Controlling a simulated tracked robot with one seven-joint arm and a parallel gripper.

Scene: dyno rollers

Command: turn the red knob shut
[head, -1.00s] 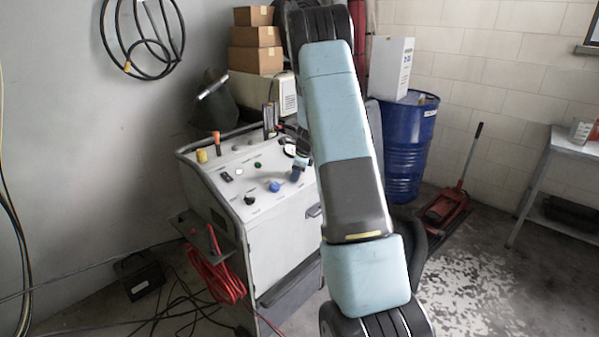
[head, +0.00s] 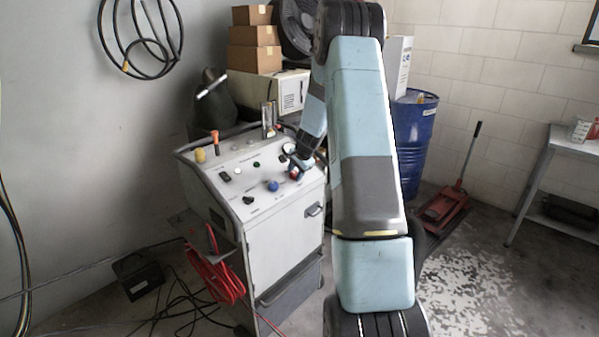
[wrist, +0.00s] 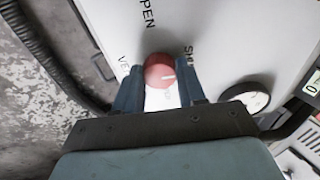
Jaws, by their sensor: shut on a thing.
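In the head view, the red knob (head: 294,173) shows only partly on top of the white console (head: 277,232), beside my gripper (head: 299,166).
A blue knob (head: 272,186), a black knob (head: 248,200) and a yellow knob (head: 200,155) stand on the same console top. A round gauge (wrist: 256,97) is right of the red knob. A blue drum (head: 412,145) stands behind my arm; red hose (head: 222,280) hangs at the console's left.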

